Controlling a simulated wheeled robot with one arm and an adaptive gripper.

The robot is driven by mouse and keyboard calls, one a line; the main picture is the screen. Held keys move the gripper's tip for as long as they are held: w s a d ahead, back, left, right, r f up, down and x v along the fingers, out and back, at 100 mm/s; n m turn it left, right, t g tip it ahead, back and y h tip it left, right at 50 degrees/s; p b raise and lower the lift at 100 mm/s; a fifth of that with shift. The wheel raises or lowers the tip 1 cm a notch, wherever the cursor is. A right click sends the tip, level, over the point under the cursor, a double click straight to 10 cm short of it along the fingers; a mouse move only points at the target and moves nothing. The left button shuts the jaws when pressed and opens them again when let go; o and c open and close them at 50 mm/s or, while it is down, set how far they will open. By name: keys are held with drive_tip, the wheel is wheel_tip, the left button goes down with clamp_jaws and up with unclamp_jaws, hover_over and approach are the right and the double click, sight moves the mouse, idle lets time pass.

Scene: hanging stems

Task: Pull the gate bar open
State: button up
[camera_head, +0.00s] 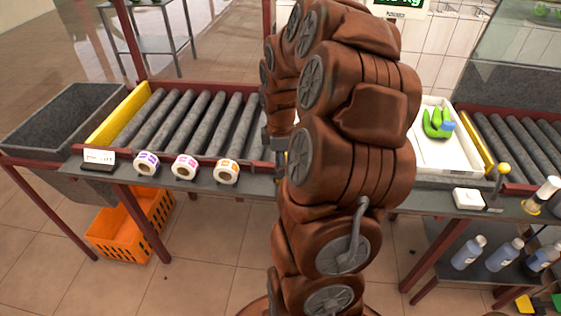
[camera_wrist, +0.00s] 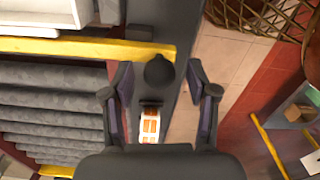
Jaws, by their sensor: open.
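In the wrist view a yellow bar (camera_wrist: 90,48) lies across the end of the grey rollers. A dark round knob (camera_wrist: 160,70) sits by its right end. My gripper (camera_wrist: 158,78) is open, with one finger on each side of the knob in the picture. I cannot tell whether the fingers are level with the knob or above it; no contact shows.
Label rolls (camera_head: 185,166) stand along the front ledge. A second roller bed with a yellow bar (camera_head: 475,140) and a yellow ball lever (camera_head: 503,168) is at right. A white tray (camera_head: 445,155) holds green produce. An orange crate (camera_head: 125,232) is on the floor.

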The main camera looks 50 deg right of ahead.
clamp_jaws()
idle(0.6)
